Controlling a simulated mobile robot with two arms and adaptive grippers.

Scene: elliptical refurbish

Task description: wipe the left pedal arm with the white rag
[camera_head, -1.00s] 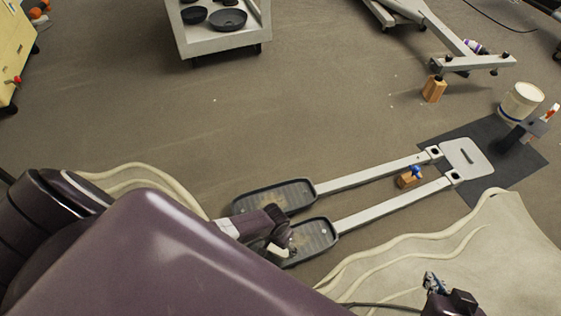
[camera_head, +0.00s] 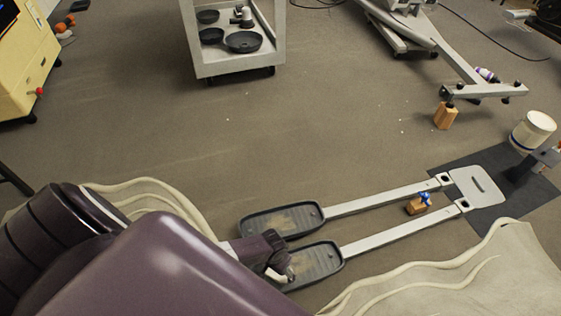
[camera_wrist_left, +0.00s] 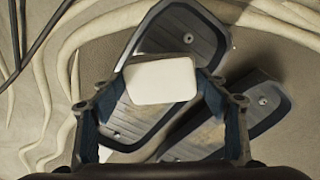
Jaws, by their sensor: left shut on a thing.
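My left gripper (camera_wrist_left: 160,115) is shut on the white rag (camera_wrist_left: 162,80), a small pale pad between its fingertips. In the head view the left gripper (camera_head: 278,262) is over the near pedal (camera_head: 318,264); I cannot tell whether the rag touches it. Two dark pedals lie side by side on the floor; the far one (camera_head: 283,220) has brownish stains. A light grey arm runs right from each: the far arm (camera_head: 380,198) and the near arm (camera_head: 405,233). Both pedals show under the rag in the wrist view. The right gripper is out of view.
The arms meet a grey plate (camera_head: 475,186) on a dark mat (camera_head: 530,188). A small wooden block with a blue item (camera_head: 418,206) sits between the arms. A white tub (camera_head: 533,130) stands at right, a grey cart (camera_head: 235,72) behind.

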